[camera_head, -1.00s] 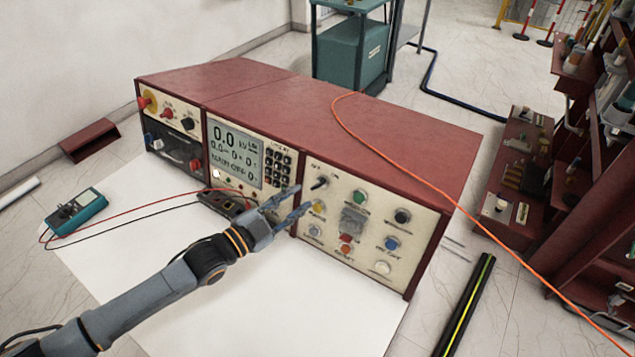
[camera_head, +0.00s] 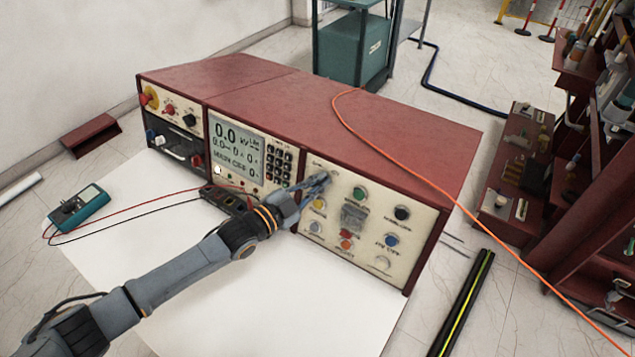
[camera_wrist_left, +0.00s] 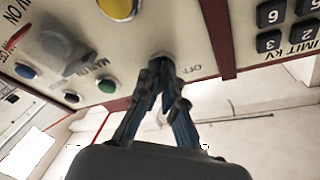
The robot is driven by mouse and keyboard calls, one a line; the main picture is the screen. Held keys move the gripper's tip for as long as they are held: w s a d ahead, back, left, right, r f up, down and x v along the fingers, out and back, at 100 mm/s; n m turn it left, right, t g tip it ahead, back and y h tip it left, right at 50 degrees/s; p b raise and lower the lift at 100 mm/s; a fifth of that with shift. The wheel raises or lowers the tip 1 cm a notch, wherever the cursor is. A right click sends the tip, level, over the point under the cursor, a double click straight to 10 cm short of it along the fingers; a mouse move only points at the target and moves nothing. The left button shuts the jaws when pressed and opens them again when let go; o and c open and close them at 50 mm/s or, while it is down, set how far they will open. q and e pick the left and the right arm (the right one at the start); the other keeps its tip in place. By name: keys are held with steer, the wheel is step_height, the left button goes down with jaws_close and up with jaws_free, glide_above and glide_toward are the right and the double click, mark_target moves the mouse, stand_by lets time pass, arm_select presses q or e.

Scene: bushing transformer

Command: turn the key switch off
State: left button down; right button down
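The key switch sits at the upper left of the right-hand control panel (camera_head: 372,228). My left gripper (camera_head: 326,178) is at it, fingers against the panel face, and hides most of it in the head view. The fingers look shut on the key, though the key itself is hidden. My right gripper is in neither view.
A green button (camera_head: 359,193), a black knob (camera_head: 402,213) and several other buttons share the panel. The display (camera_head: 238,152) and keypad are to the left. An orange cable (camera_head: 400,165) crosses the red cabinet top.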

arm_select(q)
steer(key=shift+n, duration=0.4)
steer(key=n+t, duration=0.1)
steer(key=n, duration=0.2)
steer(key=shift+t+y, duration=0.3)
steer(key=shift+y, duration=0.1)
steer(key=n+t, duration=0.1)
steer(key=n, duration=0.2)
steer(key=n+y, duration=0.1)
steer(key=n, duration=0.2)
steer(key=shift+t+y, duration=0.3)
steer(key=shift+t, duration=0.1)
steer(key=n+y+p, duration=0.1)
steer(key=n, duration=0.2)
steer(key=n+t+y+p, duration=0.1)
steer(key=n, duration=0.2)
steer(key=shift+r, duration=0.1)
steer(key=n+p, duration=0.1)
steer(key=n, duration=0.1)
steer(key=n+y+p, duration=0.1)
steer(key=n, duration=0.1)
steer(key=shift+a+n+y, duration=0.1)
steer(key=shift+n+y, duration=0.2)
steer(key=shift+n, duration=0.1)
steer(key=shift+n+y+p, duration=0.4)
steer(key=shift+n+p, duration=0.25)
steer(key=shift+n, duration=0.25)
steer(key=c, duration=1.5)
jaws_free()
